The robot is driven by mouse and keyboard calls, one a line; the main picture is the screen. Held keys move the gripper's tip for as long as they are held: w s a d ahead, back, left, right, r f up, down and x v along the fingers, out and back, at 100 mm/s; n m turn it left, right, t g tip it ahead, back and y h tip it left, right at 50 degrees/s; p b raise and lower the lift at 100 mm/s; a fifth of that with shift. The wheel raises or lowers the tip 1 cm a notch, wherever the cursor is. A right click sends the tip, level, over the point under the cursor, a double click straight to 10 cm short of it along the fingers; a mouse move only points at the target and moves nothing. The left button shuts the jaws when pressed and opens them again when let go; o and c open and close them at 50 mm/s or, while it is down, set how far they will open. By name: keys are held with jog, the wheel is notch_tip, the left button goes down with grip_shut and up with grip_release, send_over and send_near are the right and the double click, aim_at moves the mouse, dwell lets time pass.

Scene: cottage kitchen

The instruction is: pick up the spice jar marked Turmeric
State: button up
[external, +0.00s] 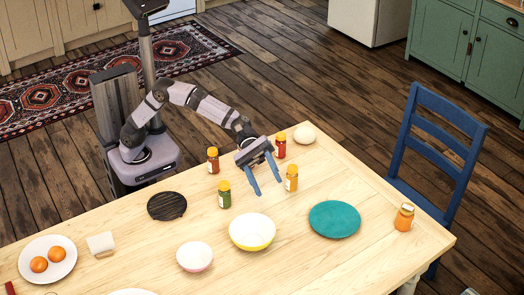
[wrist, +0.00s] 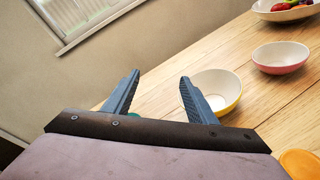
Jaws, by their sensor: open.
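Several spice jars with yellow-orange lids stand upright on the wooden table; their label words are too small to read. A yellow-orange jar (external: 291,180), the one whose colour fits turmeric, stands just right of my gripper. A red jar (external: 281,147) stands behind it, a green jar (external: 224,196) and a red-brown jar (external: 213,162) to the left. My gripper (external: 268,186) is open and empty, its fingers pointing towards the front of the table. In the wrist view my gripper (wrist: 160,77) has nothing between its fingers. An orange lid (wrist: 301,163) shows at the lower right; I cannot tell whose.
A yellow-rimmed bowl (external: 252,245), a pink bowl (external: 195,267) and a teal plate (external: 335,234) lie in front of my gripper. A larger orange jar (external: 403,218) stands far right, a pale round item (external: 304,134) behind, a dark trivet (external: 167,206) left.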

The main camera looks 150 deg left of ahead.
jog(key=s+a+n+y+p, duration=0.35)
jog(key=s+a+n, duration=0.2)
jog(key=a, duration=0.65)
jog(key=n+g+y+p, duration=0.2)
jog(key=n+p, duration=0.3)
jog(key=n, duration=0.1)
send_near(295, 173)
jog(key=w+f, duration=0.1)
jog(key=w, duration=0.1)
jog(key=w+a+f, duration=0.1)
jog(key=w+f, duration=0.1)
jog(key=shift+p+x, duration=0.8)
jog(key=shift+x, duration=2.9)
jog(key=shift+r, duration=0.15)
jog(key=c, duration=1.3)
jog(key=shift+r, duration=0.1)
